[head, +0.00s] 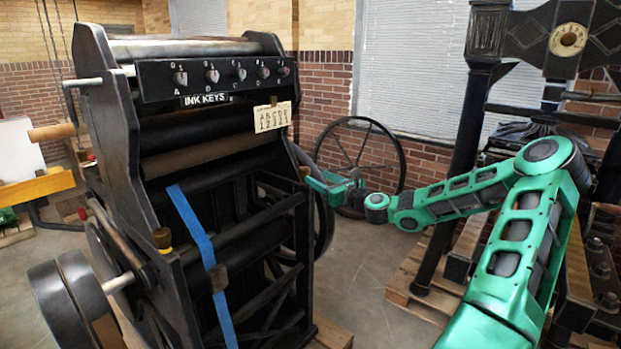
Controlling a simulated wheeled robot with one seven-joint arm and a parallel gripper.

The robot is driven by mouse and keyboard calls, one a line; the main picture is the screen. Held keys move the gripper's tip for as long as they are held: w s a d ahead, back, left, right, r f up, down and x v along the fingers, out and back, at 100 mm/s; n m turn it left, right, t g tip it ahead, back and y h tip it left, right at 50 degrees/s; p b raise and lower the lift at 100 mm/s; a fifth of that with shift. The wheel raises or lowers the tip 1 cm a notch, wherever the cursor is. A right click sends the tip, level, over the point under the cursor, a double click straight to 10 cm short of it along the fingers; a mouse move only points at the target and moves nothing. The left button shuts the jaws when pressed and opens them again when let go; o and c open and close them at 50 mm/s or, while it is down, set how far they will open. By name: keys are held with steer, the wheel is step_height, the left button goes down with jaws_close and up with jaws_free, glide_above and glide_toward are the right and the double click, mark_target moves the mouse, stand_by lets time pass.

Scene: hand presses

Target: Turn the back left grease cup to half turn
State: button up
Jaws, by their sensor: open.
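A small brass grease cup (304,172) shows at the right side of the black press (97,110). Another brass grease cup (162,239) sits on the press's left side frame, nearer to me. I cannot tell from this view whether either is the back left one; the far side of the press is hidden. My green gripper (312,183) is at the right side of the press, its fingers pointing left, close to the right-hand cup. It is open. Whether the fingers are around the cup or touching it is too small to tell.
A panel of ink keys (215,76) crosses the press's top front. A blue strap (190,217) hangs down its front. A spoked wheel (397,165) stands behind my forearm. Another black press (457,150) on a pallet stands at right. Open floor (365,270) lies between the presses.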

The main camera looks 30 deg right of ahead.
steer(key=shift+s+d, duration=0.15)
steer(key=shift+s, duration=1.4)
